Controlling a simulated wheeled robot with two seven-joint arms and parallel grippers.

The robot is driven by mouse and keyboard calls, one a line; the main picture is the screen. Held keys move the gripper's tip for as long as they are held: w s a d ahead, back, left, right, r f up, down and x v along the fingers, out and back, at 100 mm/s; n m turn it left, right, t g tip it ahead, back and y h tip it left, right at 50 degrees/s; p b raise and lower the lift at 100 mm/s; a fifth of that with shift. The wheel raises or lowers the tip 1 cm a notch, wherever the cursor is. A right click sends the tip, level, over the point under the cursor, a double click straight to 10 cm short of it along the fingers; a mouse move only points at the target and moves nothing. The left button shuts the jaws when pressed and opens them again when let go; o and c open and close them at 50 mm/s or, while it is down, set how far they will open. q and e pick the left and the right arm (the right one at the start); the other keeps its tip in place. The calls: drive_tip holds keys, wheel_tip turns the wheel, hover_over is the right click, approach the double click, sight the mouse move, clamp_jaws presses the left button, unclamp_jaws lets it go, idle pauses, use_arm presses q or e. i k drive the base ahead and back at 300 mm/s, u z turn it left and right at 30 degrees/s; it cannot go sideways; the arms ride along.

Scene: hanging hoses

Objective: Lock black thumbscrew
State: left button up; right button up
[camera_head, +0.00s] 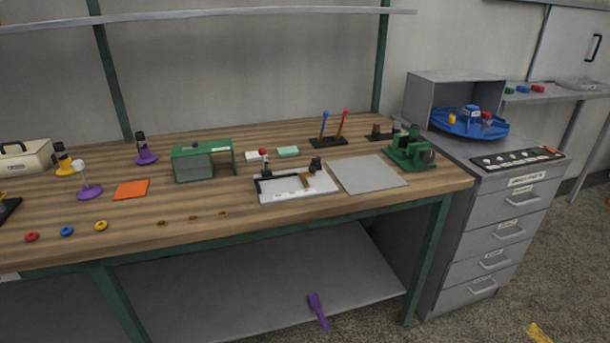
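A white board fixture (290,192) with a black edge lies on the wooden bench near the middle. A black knob (316,163) stands at its back right corner and looks like the black thumbscrew; whether it is locked is too small to tell. A small brass-coloured part (306,181) lies near the black knob. Neither of my grippers is in view, and nothing touches the fixture.
A grey plate (367,174) and green machine (409,150) are right of the fixture. A green box (203,160) is to its left. A rack with blue and red handles (328,140) stands behind. The bench's front (280,217) has free room.

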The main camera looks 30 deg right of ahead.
sight(315, 159)
drive_tip(key=z, duration=0.95)
drive_tip(key=k, duration=1.25)
drive_tip(key=z, duration=1.2)
drive_tip(key=i, duration=0.95)
drive_tip(key=u, duration=0.85)
drive_tip(key=i, duration=1.1)
drive_tip(key=u, duration=1.15)
